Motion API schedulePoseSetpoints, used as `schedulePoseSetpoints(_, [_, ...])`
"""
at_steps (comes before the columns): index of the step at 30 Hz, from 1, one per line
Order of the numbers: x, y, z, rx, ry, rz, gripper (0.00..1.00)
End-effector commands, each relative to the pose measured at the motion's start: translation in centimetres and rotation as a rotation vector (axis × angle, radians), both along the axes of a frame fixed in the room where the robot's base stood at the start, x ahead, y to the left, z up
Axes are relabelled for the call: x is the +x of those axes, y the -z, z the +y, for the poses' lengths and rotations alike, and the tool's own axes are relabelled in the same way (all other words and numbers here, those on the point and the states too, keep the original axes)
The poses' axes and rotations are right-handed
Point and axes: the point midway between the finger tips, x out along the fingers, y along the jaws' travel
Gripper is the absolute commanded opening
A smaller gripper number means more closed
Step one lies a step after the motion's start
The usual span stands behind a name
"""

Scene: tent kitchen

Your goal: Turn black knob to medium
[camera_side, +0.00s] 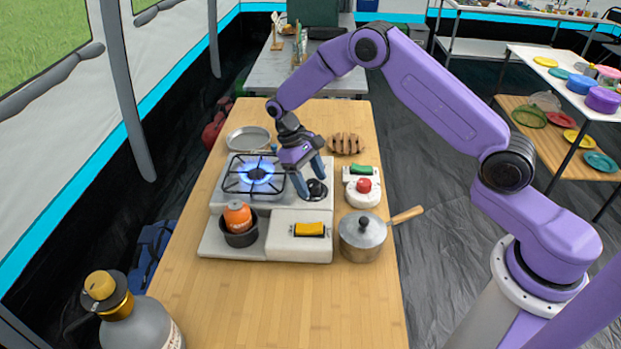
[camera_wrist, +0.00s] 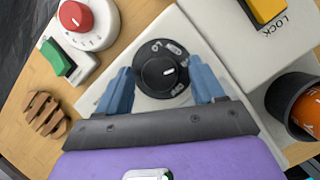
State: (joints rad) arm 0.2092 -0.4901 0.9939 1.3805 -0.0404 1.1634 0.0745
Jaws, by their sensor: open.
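The black knob (camera_side: 317,190) is on the right part of the stove top, right of the lit burner. In the wrist view the black knob (camera_wrist: 152,74) has a short white mark toward its right side. My gripper (camera_side: 310,185) is open and low over the knob. Its two blue fingers stand on either side of the knob in the wrist view (camera_wrist: 160,68), apart from it, with gaps showing.
A blue flame burns on the stove (camera_side: 256,174). A red knob (camera_side: 364,186) and green switch (camera_side: 361,170) sit right of the stove. The table front is clear.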

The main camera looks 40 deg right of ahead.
Motion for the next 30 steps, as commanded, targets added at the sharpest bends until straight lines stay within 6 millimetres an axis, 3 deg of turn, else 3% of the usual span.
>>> schedulePoseSetpoints(7, [-0.02,0.05,-0.02,0.0,0.0,0.0,0.68])
schedulePoseSetpoints(12, [-0.01,0.03,-0.02,0.0,0.0,0.0,0.12])
schedulePoseSetpoints(23, [0.0,-0.02,0.01,0.0,-0.044,-0.001,0.13])
schedulePoseSetpoints(30, [-0.05,-0.03,0.07,0.0,-0.187,-0.002,0.13])
